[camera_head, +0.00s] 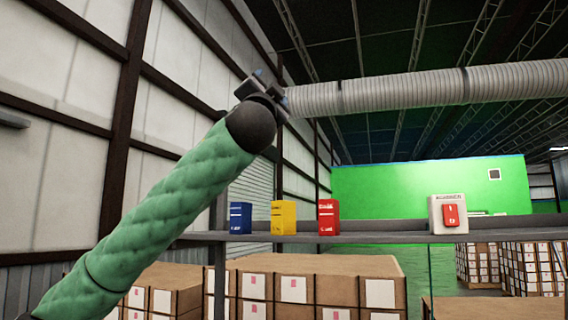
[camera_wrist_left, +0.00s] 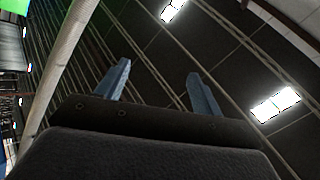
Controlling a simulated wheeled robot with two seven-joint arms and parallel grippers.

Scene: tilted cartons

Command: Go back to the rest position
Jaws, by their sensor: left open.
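My left arm, in a green padded sleeve, rises from the lower left in the head view. My left gripper (camera_head: 262,84) is at its top end, high above the shelf and pointing upward. In the left wrist view the left gripper (camera_wrist_left: 160,85) shows two blue fingers standing wide apart with nothing between them. My right gripper is in neither view.
A grey shelf (camera_head: 380,238) holds a blue carton (camera_head: 240,218), a yellow carton (camera_head: 283,217), a red carton (camera_head: 328,217) and a white box with a red front (camera_head: 448,214). Stacked brown boxes (camera_head: 310,287) stand below. The space around the raised gripper looks free.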

